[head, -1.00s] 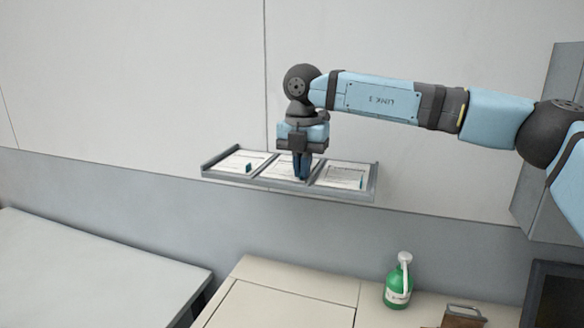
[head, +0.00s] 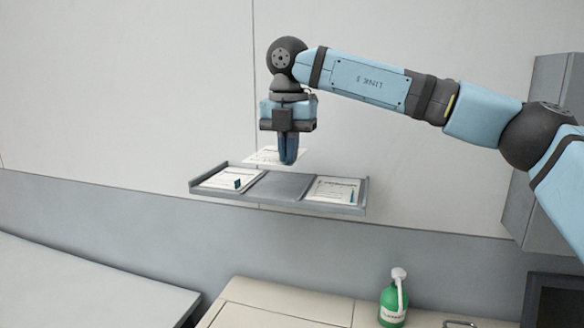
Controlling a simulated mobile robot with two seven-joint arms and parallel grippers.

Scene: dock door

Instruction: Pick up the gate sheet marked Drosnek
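A grey wall tray (head: 278,187) with three compartments is in the middle of the head view. The left compartment holds a white sheet (head: 218,179) with a small blue tab, and the right one holds another sheet (head: 333,191) with a tab. The middle compartment is bare. My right gripper (head: 288,160) is shut on a white sheet (head: 262,155) and holds it above the tray. The gripper hides part of this sheet. The print on the sheets is too small to read, so I cannot tell which is marked Drosnek. My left gripper is out of view.
A green bottle (head: 393,303) with a white top stands on the beige counter (head: 275,300) below. A pale surface (head: 85,285) is at lower left. A grey wall box (head: 545,150) stands out behind my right arm. A dark box-shaped thing (head: 555,300) is at lower right.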

